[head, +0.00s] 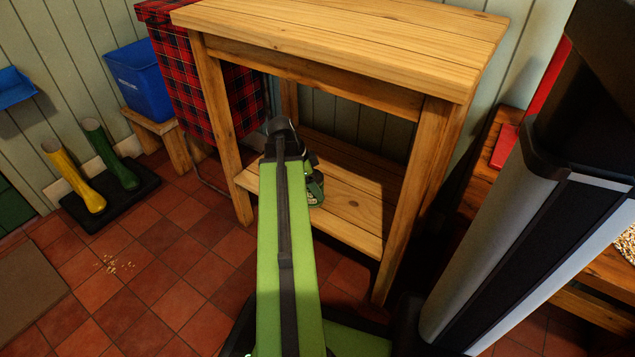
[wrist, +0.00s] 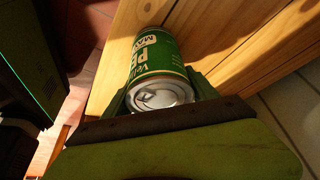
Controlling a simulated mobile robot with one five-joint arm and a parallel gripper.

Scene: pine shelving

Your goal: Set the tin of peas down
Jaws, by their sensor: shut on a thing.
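The tin of peas (wrist: 156,60) is a green tin with a pale label and a silver end facing the wrist camera. My gripper (wrist: 160,100) is shut on it, with a finger on each side. In the head view my gripper (head: 314,188) is at the lower shelf (head: 350,208) of the pine shelving (head: 340,50), under the top board. The arm hides most of the tin there. I cannot tell whether the tin touches the shelf boards.
The shelving's front right post (head: 412,200) and front left post (head: 220,130) flank the arm. The lower shelf is bare to the right of my gripper. A blue bin (head: 138,78) on a small bench, yellow and green boots (head: 92,198) and a red-checked cloth (head: 215,85) are at left.

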